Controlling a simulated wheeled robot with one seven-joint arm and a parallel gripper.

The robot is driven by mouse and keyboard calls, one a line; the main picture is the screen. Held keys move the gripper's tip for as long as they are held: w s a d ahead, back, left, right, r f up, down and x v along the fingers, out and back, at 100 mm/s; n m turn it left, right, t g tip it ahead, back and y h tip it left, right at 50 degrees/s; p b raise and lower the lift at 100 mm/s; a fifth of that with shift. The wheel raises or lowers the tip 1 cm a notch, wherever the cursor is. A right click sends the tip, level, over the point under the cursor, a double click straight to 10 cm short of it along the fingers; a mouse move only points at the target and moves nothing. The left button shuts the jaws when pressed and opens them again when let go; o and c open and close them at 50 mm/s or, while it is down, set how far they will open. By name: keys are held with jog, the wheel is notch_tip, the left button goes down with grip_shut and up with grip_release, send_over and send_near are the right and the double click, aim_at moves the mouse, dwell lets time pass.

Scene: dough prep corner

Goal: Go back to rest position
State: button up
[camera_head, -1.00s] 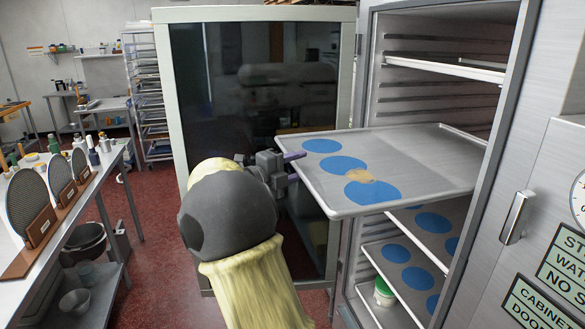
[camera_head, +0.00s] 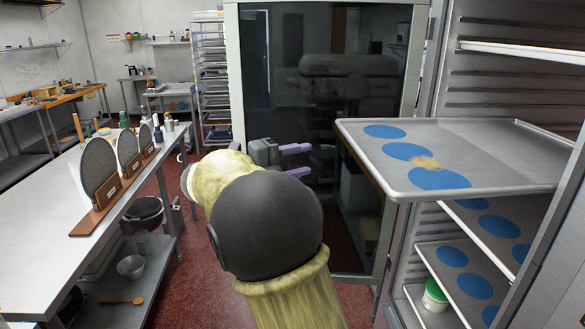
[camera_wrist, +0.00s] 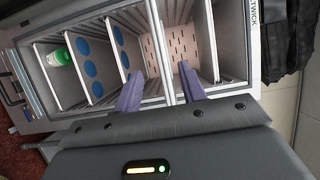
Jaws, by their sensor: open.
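My gripper (camera_head: 296,160) is open and empty, with its two purple fingers apart. In the head view it stands in front of the dark glass door, left of the pulled-out tray and apart from it. The fingers also show in the wrist view (camera_wrist: 160,92), in front of the cabinet's shelves. The metal tray (camera_head: 490,160) juts out of the open cabinet (camera_head: 490,85). It carries blue discs (camera_head: 440,179) and a small tan piece of dough (camera_head: 425,162).
The open glass door (camera_head: 330,40) stands behind my arm. Lower trays (camera_head: 425,255) hold more blue discs, and a green-lidded tub (camera_head: 435,296) sits below. Red floor shows between table and door.

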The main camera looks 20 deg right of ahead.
jog(key=shift+s+a, duration=0.1)
jog(key=shift+a, duration=0.6)
